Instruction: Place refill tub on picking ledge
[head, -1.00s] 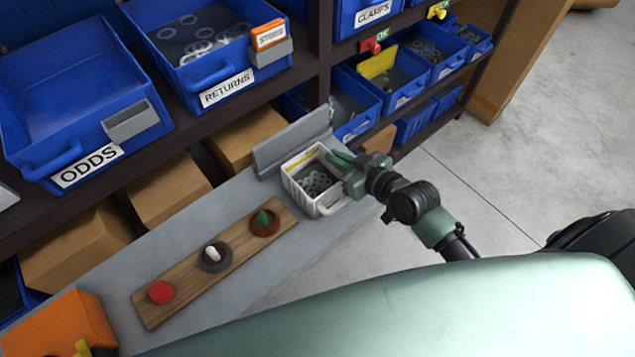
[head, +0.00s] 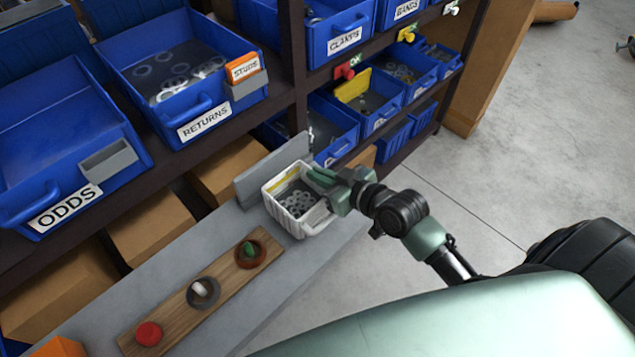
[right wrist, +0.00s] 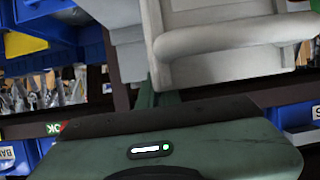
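The refill tub (head: 317,221) is white, has a front handle and holds several grey rings. It is at the far end of the grey ledge (head: 243,221), in front of a short grey upright plate (head: 250,185). I cannot tell whether its base touches the ledge. My right gripper (head: 319,177) is at the tub's far right rim, its fingers close together and seemingly shut on the tub wall. In the right wrist view the tub's wall and handle (right wrist: 235,38) fill the upper right; one finger shows beside the wall, the other is hidden. My left gripper is not in view.
A wooden board (head: 180,310) with red, white and green items in round holders lies on the ledge. Blue bins labelled ODDS (head: 65,207) and RETURNS (head: 203,122) stand on the shelf behind. Cardboard boxes (head: 150,228) sit below. Open floor (head: 480,190) lies to the right.

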